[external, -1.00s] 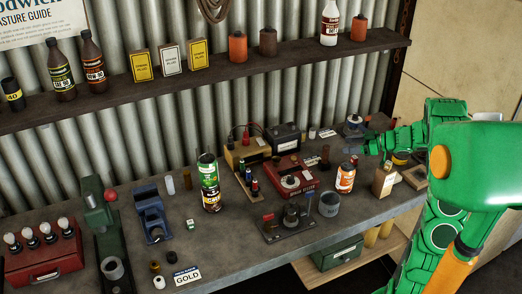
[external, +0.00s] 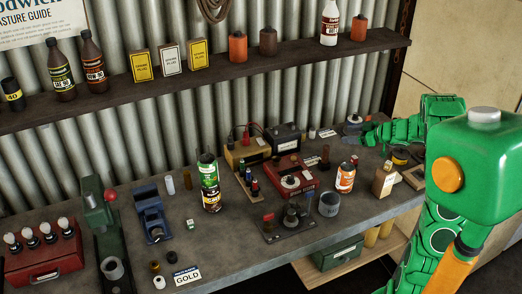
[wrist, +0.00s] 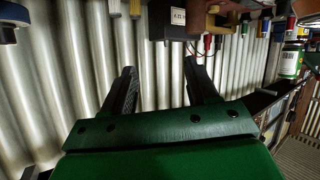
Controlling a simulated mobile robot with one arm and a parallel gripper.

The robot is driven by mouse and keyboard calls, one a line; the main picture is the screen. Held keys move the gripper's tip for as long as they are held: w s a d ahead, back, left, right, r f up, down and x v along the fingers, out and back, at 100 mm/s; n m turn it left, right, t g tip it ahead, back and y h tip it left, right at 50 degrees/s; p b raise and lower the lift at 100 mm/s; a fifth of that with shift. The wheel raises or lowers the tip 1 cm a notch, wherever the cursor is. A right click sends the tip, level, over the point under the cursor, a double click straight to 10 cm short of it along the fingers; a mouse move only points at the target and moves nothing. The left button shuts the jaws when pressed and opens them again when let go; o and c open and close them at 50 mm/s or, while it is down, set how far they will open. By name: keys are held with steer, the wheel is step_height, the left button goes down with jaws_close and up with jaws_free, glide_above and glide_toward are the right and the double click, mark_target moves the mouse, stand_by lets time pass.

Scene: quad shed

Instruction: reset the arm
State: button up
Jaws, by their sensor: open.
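My green arm is at the right of the external view, reaching left over the back right part of the workbench (external: 250,240). My gripper (external: 368,137) is at the far end of it, small and partly mixed with the things behind it. In the wrist view my gripper (wrist: 163,78) shows two dark fingers spread wide apart, with nothing between them but the corrugated wall (wrist: 165,95) beyond. No object is held.
A green-labelled can (external: 209,180) stands mid-bench. The shelf (external: 200,82) with bottles and boxes runs above.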

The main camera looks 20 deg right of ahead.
steer(key=w+d+r+m+t+h, duration=0.1)
steer(key=w+d+r+m+h, duration=0.2)
steer(key=r+h, duration=0.45)
steer(key=s+d+r+m+g+h, duration=0.15)
steer(key=s+m+h, duration=0.25)
steer(key=s, duration=0.4)
steer(key=s+a+f+g+y, duration=0.1)
steer(key=s+a+g, duration=0.3)
steer(key=s+a, duration=0.4)
steer(key=s+a+f+m+g+y, duration=0.1)
steer(key=s+a, duration=0.7)
steer(key=s, duration=1)
steer(key=s+a+f+g+y, duration=0.2)
steer(key=s+a+f+g, duration=0.2)
steer(key=s, duration=0.9)
steer(key=a+g, duration=0.3)
steer(key=a, duration=0.1)
steer(key=shift+a, duration=0.4)
